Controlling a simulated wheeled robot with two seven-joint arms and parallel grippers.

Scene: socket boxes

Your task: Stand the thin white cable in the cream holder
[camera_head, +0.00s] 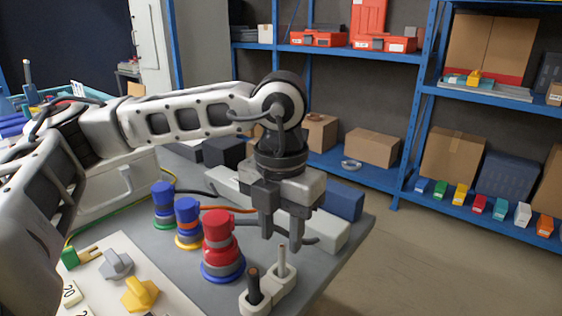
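The cream holder (270,293) stands at the front right of the grey table and has two round sockets. The thin white cable (282,261) stands upright in its right socket. A thicker black cable (254,285) stands in the left socket. My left gripper (282,246) points straight down over the holder, its two dark fingers apart. The top of the white cable shows in the gap between the fingertips; I see no contact with either finger. The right gripper is not in view.
A red plug (218,238) and two blue plugs (187,213) stand left of the holder. Pale and blue boxes (343,200) lie behind the gripper. A board with grey and yellow knobs (140,294) is at front left. The table's right edge is close to the holder.

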